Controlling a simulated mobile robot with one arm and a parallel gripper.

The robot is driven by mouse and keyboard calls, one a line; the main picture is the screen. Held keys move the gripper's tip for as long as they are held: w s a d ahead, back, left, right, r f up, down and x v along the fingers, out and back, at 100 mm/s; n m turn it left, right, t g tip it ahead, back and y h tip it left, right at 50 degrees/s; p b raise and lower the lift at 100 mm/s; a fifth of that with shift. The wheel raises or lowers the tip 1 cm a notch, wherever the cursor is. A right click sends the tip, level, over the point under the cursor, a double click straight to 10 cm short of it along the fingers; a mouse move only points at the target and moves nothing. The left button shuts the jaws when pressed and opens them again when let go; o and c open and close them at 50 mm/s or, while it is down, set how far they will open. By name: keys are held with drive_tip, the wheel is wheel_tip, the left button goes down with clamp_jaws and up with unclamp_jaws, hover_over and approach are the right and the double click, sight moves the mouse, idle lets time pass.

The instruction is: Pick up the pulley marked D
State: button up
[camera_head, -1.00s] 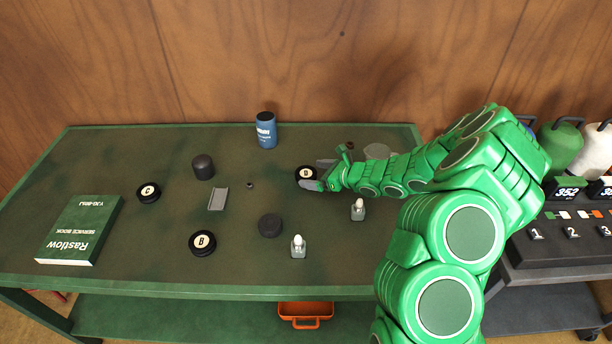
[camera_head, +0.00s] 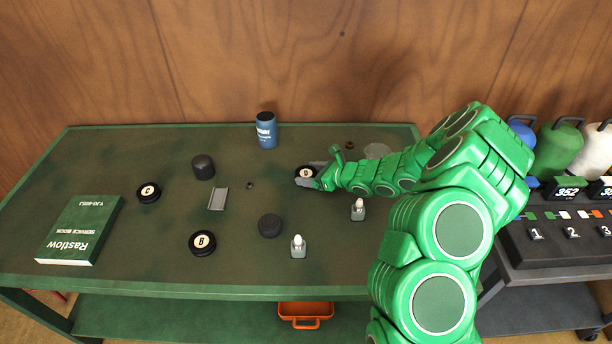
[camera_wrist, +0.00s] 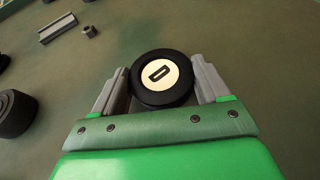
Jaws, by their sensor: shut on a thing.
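The pulley marked D (camera_wrist: 161,77) is a black disc with a cream face and a dark letter D. In the wrist view it sits between the two grey fingers of my gripper (camera_wrist: 161,88), one on each side. My gripper is shut on it. In the head view the pulley D (camera_head: 306,172) is at the right middle of the green table, partly covered by my gripper (camera_head: 308,177). It appears at or close to the tabletop; I cannot tell if it is clear of it.
Pulley C (camera_head: 149,192) and pulley B (camera_head: 202,243) lie to the left on the table (camera_head: 130,250). A blue can (camera_head: 266,130), dark cylinders (camera_head: 203,167), a grey channel piece (camera_head: 218,199), two small bottle-like items (camera_head: 298,246) and a green book (camera_head: 79,230) stand around.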

sight(310, 175)
drive_tip(key=shift+r, duration=0.45)
drive_tip(key=r, duration=0.3)
drive_tip(key=shift+s, duration=0.2)
drive_tip(key=s+d+r, duration=0.2)
drive_tip(key=s+r, duration=0.7)
drive_tip(key=s, duration=0.4)
drive_tip(key=shift+s+d, duration=0.15)
drive_tip(key=shift+d, duration=0.15)
